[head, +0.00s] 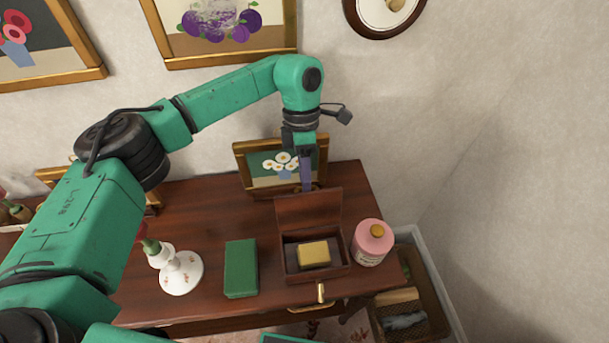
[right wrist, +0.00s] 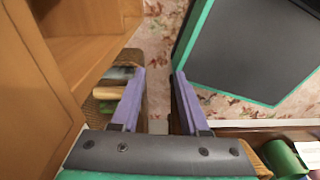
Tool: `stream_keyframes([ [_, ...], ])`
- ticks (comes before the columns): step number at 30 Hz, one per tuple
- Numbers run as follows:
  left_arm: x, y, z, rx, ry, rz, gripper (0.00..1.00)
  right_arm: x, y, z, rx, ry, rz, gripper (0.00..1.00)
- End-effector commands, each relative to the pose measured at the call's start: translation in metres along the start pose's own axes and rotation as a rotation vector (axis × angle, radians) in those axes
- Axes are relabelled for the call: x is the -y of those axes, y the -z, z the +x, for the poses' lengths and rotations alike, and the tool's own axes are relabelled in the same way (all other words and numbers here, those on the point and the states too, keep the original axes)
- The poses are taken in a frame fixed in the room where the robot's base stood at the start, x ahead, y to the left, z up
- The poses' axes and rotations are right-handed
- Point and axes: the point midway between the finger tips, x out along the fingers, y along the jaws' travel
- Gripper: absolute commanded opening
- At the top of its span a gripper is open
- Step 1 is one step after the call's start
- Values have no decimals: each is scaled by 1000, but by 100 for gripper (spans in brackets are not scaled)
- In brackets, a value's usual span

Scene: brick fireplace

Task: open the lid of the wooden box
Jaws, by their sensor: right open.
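The wooden box (head: 291,267) stands on the desk, dark reddish brown. Its lid (head: 308,210) is raised and stands about upright at the back, so the inside shows. A yellow block-like item (head: 314,254) lies inside. My left gripper (head: 306,186) points down just behind the raised lid's top edge. Its fingers look close together, but their gap and any touch on the lid cannot be made out. My right gripper (right wrist: 158,98) shows in the right wrist view, open and empty, low and away from the box.
On the desk (head: 205,215), a green book (head: 241,268) lies left of the box and a pink jar (head: 372,242) stands close at its right. A white candlestick (head: 181,273) is farther left. A framed flower picture (head: 256,172) leans behind. A basket (head: 424,277) stands right of the desk.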

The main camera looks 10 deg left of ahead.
Motion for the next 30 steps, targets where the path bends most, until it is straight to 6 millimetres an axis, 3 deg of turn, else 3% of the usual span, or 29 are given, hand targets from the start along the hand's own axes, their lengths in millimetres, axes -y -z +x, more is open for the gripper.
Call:
stream_keyframes([
  [15, 0, 0, -4, 1, -1, 1, 42, 0, 0, 2, 0, 0, 0, 45],
  [25, 0, -1, -65, 2, -4, 1, 42, 1, -2, 17, 0, 0, -1, 45],
  [30, 1, 0, -76, 1, 0, 2, 42, 1, -2, 17, 0, 1, 0, 45],
])
